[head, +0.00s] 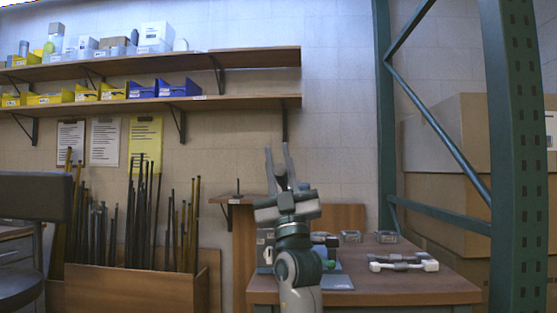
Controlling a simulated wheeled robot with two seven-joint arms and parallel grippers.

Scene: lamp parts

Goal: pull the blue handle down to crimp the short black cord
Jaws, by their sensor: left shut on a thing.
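My left gripper (278,150) stands upright over the left part of the wooden bench (420,288), with its grey fingers pointing up. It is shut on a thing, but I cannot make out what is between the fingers. The gripper body and arm hide much of the bench's left end. A light grey block (265,245) shows just left of the arm, and a small dark blue part (319,237) shows just right of it. I cannot clearly make out the blue handle or the short black cord. My right gripper is not in view.
White-and-grey parts (404,264) lie on the bench, with small clear containers (351,236) behind. A green rack post (515,150) and cardboard boxes (450,140) stand at right. A wooden bin (135,290) of rods is at left. The bench front right is clear.

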